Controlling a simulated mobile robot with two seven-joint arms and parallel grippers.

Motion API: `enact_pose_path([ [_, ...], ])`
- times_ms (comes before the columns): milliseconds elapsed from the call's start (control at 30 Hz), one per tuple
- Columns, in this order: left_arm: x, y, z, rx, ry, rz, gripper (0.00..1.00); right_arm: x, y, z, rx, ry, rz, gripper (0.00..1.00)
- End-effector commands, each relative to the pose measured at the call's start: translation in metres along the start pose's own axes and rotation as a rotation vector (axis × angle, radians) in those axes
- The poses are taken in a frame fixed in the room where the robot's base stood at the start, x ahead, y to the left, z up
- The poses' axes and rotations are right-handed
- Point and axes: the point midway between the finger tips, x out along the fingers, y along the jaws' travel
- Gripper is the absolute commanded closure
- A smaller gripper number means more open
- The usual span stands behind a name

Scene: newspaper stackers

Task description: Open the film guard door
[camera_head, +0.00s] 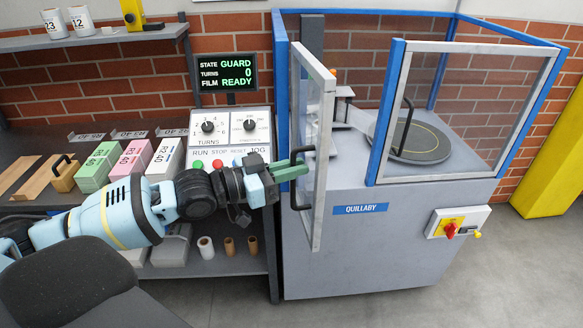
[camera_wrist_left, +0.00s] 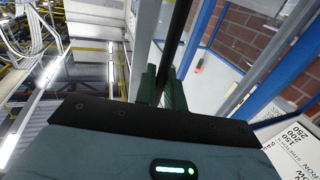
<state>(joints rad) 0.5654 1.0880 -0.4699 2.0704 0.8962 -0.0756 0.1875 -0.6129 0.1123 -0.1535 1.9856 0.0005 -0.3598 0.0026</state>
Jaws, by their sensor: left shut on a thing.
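The film guard door (camera_head: 323,150) is a clear panel in a pale metal frame on the grey wrapping machine (camera_head: 365,250). It stands swung outward at an angle from the blue-framed enclosure, leaving a gap in front of the turntable (camera_head: 425,138). Its black bar handle (camera_head: 294,194) is on the side facing my left arm. My left gripper (camera_head: 294,170) has its green fingers shut around this handle. In the left wrist view, the dark handle (camera_wrist_left: 178,40) runs between the green fingers (camera_wrist_left: 163,88). My right gripper is not in view.
A control panel (camera_head: 230,136) stands left of the door, below a display (camera_head: 224,73) reading STATE GUARD, TURNS 0, FILM READY. Paper stacks (camera_head: 97,168) lie on the bench. A red switch (camera_head: 451,230) is on the machine's front. The floor (camera_head: 500,275) at right is clear.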

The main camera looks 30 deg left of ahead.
Motion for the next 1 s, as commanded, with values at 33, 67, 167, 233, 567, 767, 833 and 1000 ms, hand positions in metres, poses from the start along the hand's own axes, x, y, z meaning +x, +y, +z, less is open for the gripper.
enact_pose_path([
  [33,0.0000,-0.0024,-0.0027,0.002,0.004,-0.004,1.00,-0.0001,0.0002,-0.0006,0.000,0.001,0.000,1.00],
  [67,0.0000,-0.0025,-0.0027,0.002,0.004,-0.004,1.00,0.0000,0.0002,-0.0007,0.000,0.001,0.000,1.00],
  [167,0.0000,-0.0028,-0.0028,0.003,0.004,-0.004,1.00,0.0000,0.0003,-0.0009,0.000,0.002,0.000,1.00],
  [233,0.0000,-0.0029,-0.0028,0.003,0.004,-0.005,1.00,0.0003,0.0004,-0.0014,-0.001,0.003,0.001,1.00],
  [567,0.0000,-0.0027,-0.0028,0.003,0.004,-0.004,0.74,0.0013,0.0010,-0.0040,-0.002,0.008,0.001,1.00],
  [767,0.0000,-0.0017,-0.0015,0.002,0.002,-0.003,0.74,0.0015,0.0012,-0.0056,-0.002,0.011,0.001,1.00],
  [833,-0.0003,-0.0015,-0.0012,0.002,0.002,-0.002,0.74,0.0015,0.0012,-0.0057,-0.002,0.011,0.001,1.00],
  [1000,-0.0078,-0.0021,0.0002,0.001,-0.002,-0.004,0.74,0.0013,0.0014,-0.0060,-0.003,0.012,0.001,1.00],
])
